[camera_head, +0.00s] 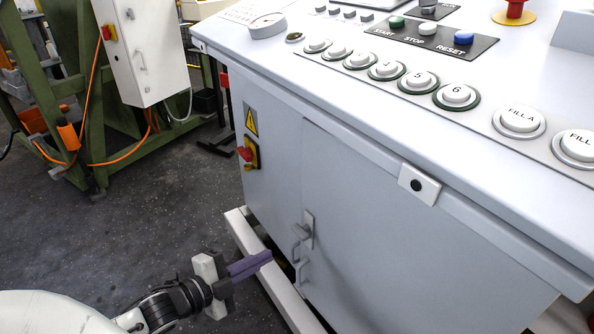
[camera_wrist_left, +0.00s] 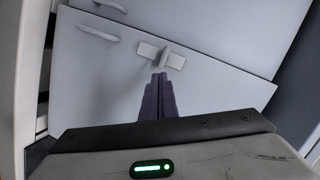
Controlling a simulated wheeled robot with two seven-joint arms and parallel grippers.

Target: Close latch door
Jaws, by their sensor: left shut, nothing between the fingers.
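The pale grey cabinet door (camera_head: 375,235) fills the front of the console in the head view. Its latch (camera_head: 307,231), a small plate with a turning knob, is near the door's left edge, and it also shows in the left wrist view (camera_wrist_left: 161,55). A bar handle (camera_head: 301,274) is close below the latch. My left gripper (camera_head: 268,256) has its purple fingers pressed together, empty, a little left of and below the latch in the head view. In the left wrist view the fingertips (camera_wrist_left: 160,77) point at the latch; contact cannot be told. My right gripper is out of view.
The console top (camera_head: 330,70) overhangs the door and carries several push buttons. A red and yellow switch (camera_head: 248,153) sits on the cabinet's left panel. A white rail (camera_head: 270,275) runs along the floor beside my left gripper. Open floor (camera_head: 160,200) lies left.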

